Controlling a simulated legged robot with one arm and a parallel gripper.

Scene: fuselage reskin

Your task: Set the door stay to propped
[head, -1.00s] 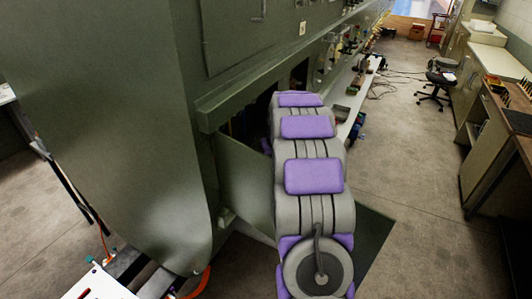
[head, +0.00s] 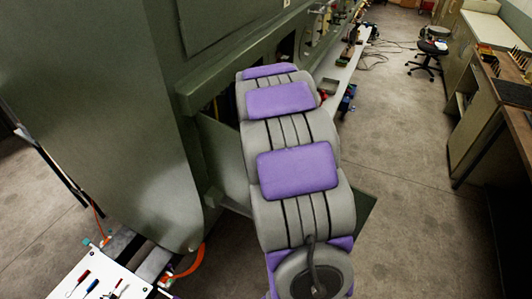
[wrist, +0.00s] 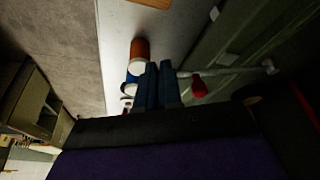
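A thin grey rod (wrist: 235,71) with a red knob (wrist: 198,86) near its left end shows in the wrist view, beside the green structure. I take it for the door stay, but cannot tell its setting. My gripper (wrist: 158,68) has two dark blue fingers close together, just left of the red knob. The rod's left end meets or passes behind the fingers; I see nothing clearly held between them. In the head view my arm hides the gripper. A green door panel (head: 225,160) stands out below a dark opening in the fuselage, partly behind my arm.
The green fuselage (head: 110,110) fills the left. A white shelf (head: 345,60) with tools runs along its far side. A white board with tools (head: 85,280) is at the lower left. Benches stand at right, with a chair (head: 430,50).

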